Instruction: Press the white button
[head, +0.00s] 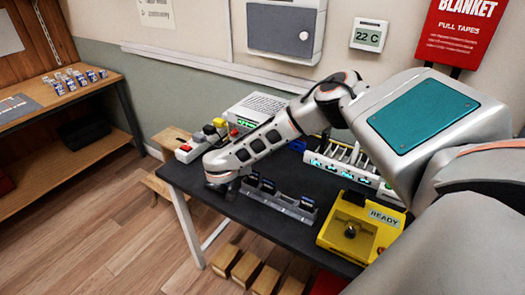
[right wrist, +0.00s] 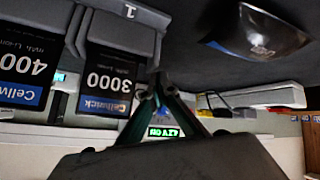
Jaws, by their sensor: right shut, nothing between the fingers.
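I cannot clearly pick out the white button. A cluster of small controls with coloured caps (head: 214,130) stands at the left back of the dark table, and a pale box with a red cap (head: 185,150) is in front of it. My right gripper (head: 222,186) hangs low over the table's left end, in front of these controls, partly hidden by its own wrist. In the right wrist view its fingers (right wrist: 160,90) meet at the tips, shut and empty, close beside a grey rack (right wrist: 130,12) with labelled batteries (right wrist: 105,80). My left gripper is not in view.
A grey battery rack (head: 300,212) lies along the front of the table (head: 185,172). A yellow READY device (head: 345,240) stands to the right. A power supply (head: 258,106) and a charger row (head: 345,160) are behind. A dark pouch (right wrist: 255,38) shows in the right wrist view.

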